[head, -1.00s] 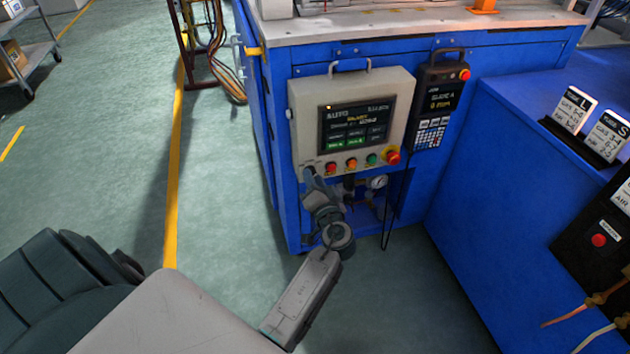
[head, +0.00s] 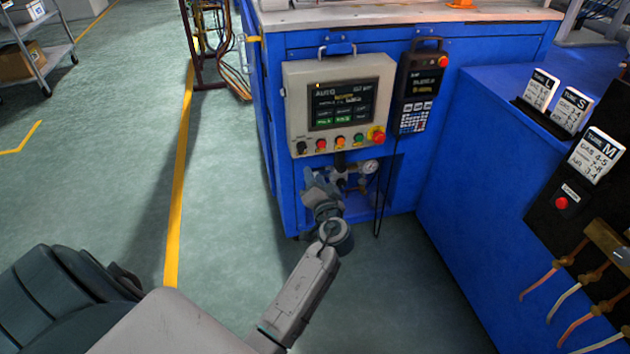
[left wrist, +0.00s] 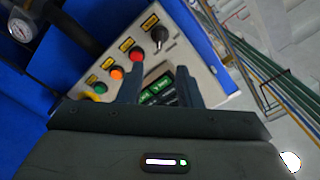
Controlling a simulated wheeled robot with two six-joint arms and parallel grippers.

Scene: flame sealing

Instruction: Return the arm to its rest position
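My left gripper (head: 311,176) is in front of the blue machine, just below the lower left edge of the grey control panel (head: 294,105) in the head view. In the left wrist view its two fingers (left wrist: 159,90) stand apart with nothing between them, and the panel's screen shows behind the gap. The gripper is open and empty. The panel carries a black selector knob (head: 301,147) and a row of coloured buttons. My right gripper is not in view.
A handheld pendant (head: 418,88) hangs right of the panel, its cable dangling. A pressure gauge (head: 369,167) sits below. A blue cabinet (head: 470,150) with tube cards (head: 596,157) stands to the right. The floor (head: 110,190) at left is open.

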